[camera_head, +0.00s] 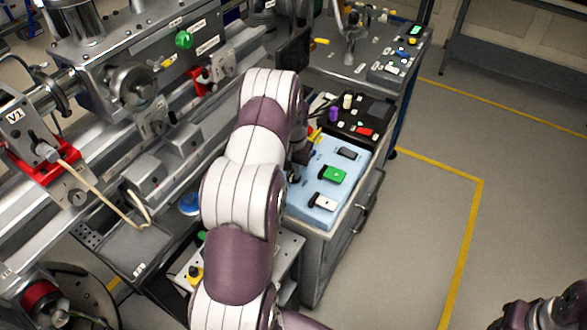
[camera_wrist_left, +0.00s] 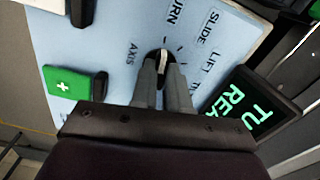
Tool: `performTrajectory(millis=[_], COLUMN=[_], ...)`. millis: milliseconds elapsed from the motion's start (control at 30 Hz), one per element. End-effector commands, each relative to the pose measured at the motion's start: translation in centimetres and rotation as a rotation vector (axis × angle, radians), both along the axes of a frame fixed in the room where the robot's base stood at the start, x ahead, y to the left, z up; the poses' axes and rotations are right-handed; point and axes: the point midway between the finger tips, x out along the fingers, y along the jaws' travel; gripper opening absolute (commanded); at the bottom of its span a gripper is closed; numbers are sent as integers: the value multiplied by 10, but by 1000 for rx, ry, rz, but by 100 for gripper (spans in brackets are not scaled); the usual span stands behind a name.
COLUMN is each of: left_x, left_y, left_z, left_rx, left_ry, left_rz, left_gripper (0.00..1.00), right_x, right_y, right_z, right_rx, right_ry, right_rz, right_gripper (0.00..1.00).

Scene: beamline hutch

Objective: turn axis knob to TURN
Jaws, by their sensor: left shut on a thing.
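The axis knob (camera_wrist_left: 162,66) is dark with a pale pointer line, on a light blue panel (camera_wrist_left: 112,30) in the left wrist view. The words AXIS, TURN, SLIDE and LIFT are printed around it, with a last word partly cut off. My left gripper (camera_wrist_left: 160,76) is shut on the knob, one finger on each side. The fingers hide much of the knob, so I cannot tell surely which mark it points to. A dark display (camera_wrist_left: 255,108) shows green letters starting TU and REA. In the head view my left arm hides the knob. My right gripper (camera_head: 548,312) is partly in the lower right corner.
A green plus key (camera_wrist_left: 75,84) is beside the knob; it also shows in the head view (camera_head: 333,174), near a white key (camera_head: 325,202). Beamline equipment with rails fills the left. The floor (camera_head: 425,210) on the right is clear, marked with yellow lines.

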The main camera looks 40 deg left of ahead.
Motion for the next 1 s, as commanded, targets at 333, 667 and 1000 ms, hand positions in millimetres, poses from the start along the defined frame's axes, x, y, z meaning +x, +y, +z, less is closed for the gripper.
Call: performTrajectory(millis=[333, 667, 1000], left_x=[3, 2, 2], left_y=[1, 1, 1], left_z=[3, 3, 9], left_rx=[5, 3, 3], left_ry=[-9, -7, -5], left_rz=[26, 26, 25], left_gripper=[0, 40, 40], right_x=[0, 0, 0], right_y=[0, 0, 0], right_z=[1, 1, -1], right_rx=[0, 0, 0], right_ry=[0, 0, 0], right_rz=[0, 0, 0], right_gripper=[43, 43, 43])
